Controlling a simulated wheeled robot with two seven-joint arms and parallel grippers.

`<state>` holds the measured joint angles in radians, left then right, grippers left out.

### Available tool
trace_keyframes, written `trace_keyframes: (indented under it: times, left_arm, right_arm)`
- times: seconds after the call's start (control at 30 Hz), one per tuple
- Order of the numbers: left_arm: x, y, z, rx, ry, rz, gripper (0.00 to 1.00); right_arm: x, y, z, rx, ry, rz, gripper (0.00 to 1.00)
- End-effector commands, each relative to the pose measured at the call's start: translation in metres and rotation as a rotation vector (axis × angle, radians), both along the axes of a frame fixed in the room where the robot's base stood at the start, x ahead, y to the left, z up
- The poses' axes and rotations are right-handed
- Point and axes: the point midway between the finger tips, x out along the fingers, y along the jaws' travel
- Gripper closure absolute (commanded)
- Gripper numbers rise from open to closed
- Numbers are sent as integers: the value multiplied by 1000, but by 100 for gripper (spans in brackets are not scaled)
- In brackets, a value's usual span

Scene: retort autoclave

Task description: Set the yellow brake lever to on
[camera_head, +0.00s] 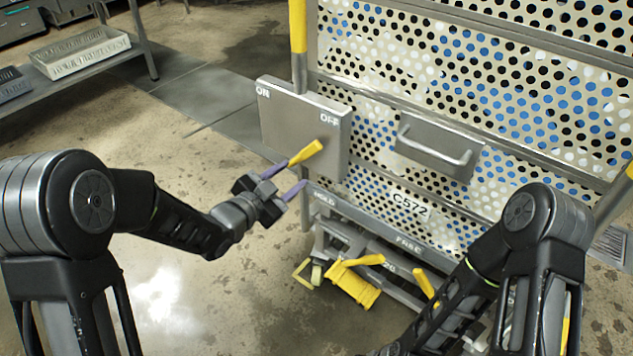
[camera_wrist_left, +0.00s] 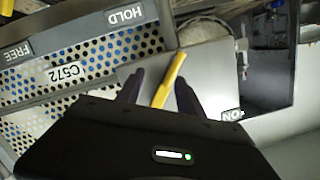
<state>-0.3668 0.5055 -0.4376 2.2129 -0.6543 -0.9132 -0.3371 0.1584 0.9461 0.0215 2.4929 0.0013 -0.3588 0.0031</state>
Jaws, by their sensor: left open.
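A yellow lever (camera_head: 306,153) sits at a grey box (camera_head: 285,125) marked ON at its left and OFF at its right. The lever is below the OFF mark, on the right half of the box face. My left gripper (camera_head: 284,177) is open at the lever's lower left end. In the left wrist view the lever (camera_wrist_left: 168,80) shows between the two spread fingers (camera_wrist_left: 158,90), with a gap on each side; whether a finger touches it I cannot tell. My right arm comes in at the right, but its gripper is out of frame.
A perforated cart (camera_head: 480,120) marked C572 has a grey handle (camera_head: 438,145) and a lower rail marked HOLD and FREE. Yellow pedals (camera_head: 357,280) stand near the floor below it. A yellow post (camera_head: 298,25) rises above the box. Floor at the left is clear.

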Motion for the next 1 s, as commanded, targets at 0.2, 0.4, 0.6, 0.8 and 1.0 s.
trace_keyframes:
  times: [0.2,0.4,0.6,0.8,1.0]
  left_arm:
    - [6,-14,28,52,-246,-102,56]
    - [6,-15,40,63,-286,-118,56]
    - [6,-15,40,62,-282,-117,56]
    - [13,-21,39,62,-282,-117,56]
    - [34,-37,38,63,-281,-118,56]
  right_arm:
    - [2,0,-53,1,-6,0,64]
    - [3,0,-53,2,-7,0,64]
    - [3,0,-53,1,-7,0,64]
    - [3,0,-54,1,-7,-2,64]
    - [3,-1,-58,0,-8,-3,64]
